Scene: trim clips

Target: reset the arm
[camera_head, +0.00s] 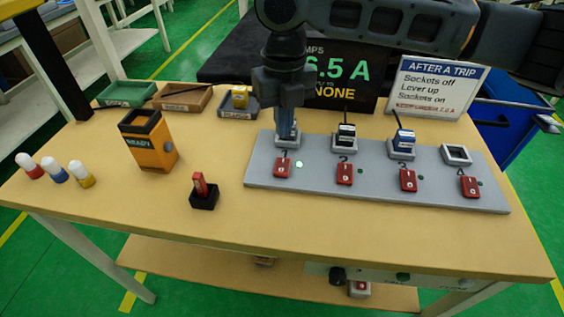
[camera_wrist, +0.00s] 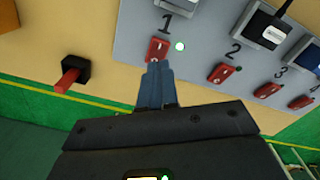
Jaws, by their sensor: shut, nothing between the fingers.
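My gripper (camera_wrist: 156,84) is shut and empty. In the wrist view its fingertips are at the lower edge of the red switch marked 1 (camera_wrist: 158,48); I cannot tell whether they touch it. In the head view my arm hangs down over the left end of the grey socket board (camera_head: 380,192), in front of the socket above 1. That red switch (camera_head: 282,167) has a lit green lamp beside it. Red switches 2 (camera_head: 345,173), 3 (camera_head: 408,180) and 4 (camera_head: 470,187) sit along the board. Sockets 2 and 3 hold plugs; socket 4 (camera_head: 456,155) looks empty.
A black block with a red lever (camera_head: 203,191) stands left of the board. An orange device (camera_head: 148,140), several coloured pegs (camera_head: 55,171) and small trays (camera_head: 183,97) lie further left. A display and a white sign (camera_head: 434,88) stand behind. The front of the table is clear.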

